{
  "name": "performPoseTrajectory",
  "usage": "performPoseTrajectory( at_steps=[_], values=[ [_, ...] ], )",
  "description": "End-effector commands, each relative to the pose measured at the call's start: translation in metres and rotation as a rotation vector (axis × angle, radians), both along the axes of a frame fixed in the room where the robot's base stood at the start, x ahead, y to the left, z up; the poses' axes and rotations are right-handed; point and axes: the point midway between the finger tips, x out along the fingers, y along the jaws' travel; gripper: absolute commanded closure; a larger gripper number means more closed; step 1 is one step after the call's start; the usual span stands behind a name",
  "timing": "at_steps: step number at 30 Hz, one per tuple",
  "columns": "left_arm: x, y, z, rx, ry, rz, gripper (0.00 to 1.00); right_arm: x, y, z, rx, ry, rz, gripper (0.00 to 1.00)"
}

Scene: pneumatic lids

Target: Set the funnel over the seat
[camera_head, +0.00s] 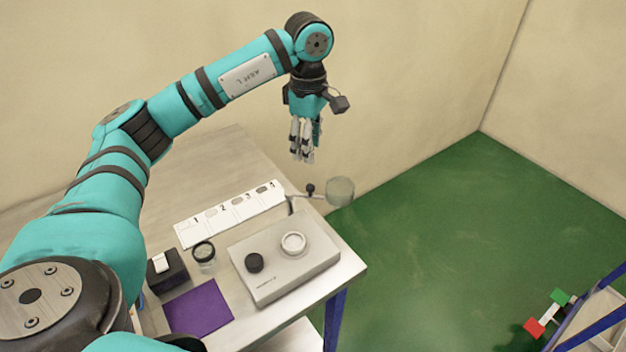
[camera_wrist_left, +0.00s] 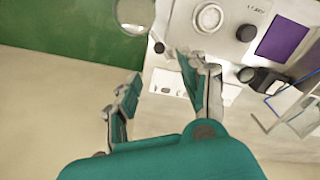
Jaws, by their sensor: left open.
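The seat (camera_head: 293,243) looks like a pale round ring on top of a light grey box (camera_head: 270,280). The funnel (camera_head: 340,192) appears to be the clear cup on a thin side arm with a black ball knob (camera_head: 310,189), standing out beyond the table's right edge, apart from the seat. In the left wrist view, the funnel (camera_wrist_left: 135,14) is at the top edge, left of the seat (camera_wrist_left: 209,17). My left gripper (camera_head: 303,155) points down, open and empty, above the back right of the table. My right gripper is not in view.
A white numbered strip (camera_head: 230,213) lies behind the box. A black knob (camera_head: 254,263) sits on the box. A dark-rimmed jar (camera_head: 204,255), a black block (camera_head: 167,273) and a purple mat (camera_head: 198,309) are to its left.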

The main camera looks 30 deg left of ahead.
Motion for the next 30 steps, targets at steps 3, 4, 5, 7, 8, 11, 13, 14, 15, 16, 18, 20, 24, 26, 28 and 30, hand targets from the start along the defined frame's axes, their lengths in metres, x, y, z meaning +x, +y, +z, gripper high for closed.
performPoseTrajectory(
  at_steps=[3,4,5,7,8,11,13,14,15,16,18,20,24,26,28,30],
  values=[
    [-0.001,0.001,-0.026,0.001,0.006,0.001,0.56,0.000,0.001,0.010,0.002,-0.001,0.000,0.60],
    [-0.001,0.000,-0.032,0.002,0.006,0.001,0.56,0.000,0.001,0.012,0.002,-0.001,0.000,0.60],
    [-0.001,0.000,-0.039,0.001,0.005,0.001,0.56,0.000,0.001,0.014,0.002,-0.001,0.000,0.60],
    [-0.001,0.000,-0.054,0.001,0.006,0.000,0.56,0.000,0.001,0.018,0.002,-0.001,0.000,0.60],
    [-0.001,0.000,-0.060,0.001,0.005,0.000,0.56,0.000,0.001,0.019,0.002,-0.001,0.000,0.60],
    [-0.001,0.000,-0.079,0.000,0.004,0.000,0.56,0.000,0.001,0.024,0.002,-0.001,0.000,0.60],
    [-0.001,0.000,-0.090,0.000,0.004,0.000,0.56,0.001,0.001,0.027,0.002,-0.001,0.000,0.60],
    [0.000,0.000,-0.094,0.001,0.003,0.000,0.56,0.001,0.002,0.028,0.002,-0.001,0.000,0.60],
    [0.000,0.000,-0.099,0.001,0.003,0.000,0.56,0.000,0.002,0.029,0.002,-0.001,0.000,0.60],
    [0.000,0.000,-0.102,0.001,0.003,0.000,0.56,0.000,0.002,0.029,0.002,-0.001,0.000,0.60],
    [0.000,0.000,-0.107,0.001,0.001,0.000,0.56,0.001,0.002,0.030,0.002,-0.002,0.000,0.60],
    [0.000,0.000,-0.110,0.001,0.000,0.000,0.56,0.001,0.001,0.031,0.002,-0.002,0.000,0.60],
    [0.000,0.000,-0.113,0.000,-0.001,-0.001,0.56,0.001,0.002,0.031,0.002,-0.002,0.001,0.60],
    [0.000,0.000,-0.113,0.000,-0.001,-0.001,0.56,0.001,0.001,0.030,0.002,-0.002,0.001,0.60],
    [0.000,0.000,-0.113,0.000,-0.001,-0.001,0.56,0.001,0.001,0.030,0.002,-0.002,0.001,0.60],
    [0.000,0.000,-0.113,0.000,-0.001,-0.001,0.62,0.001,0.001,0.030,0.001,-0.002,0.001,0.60]
  ],
)
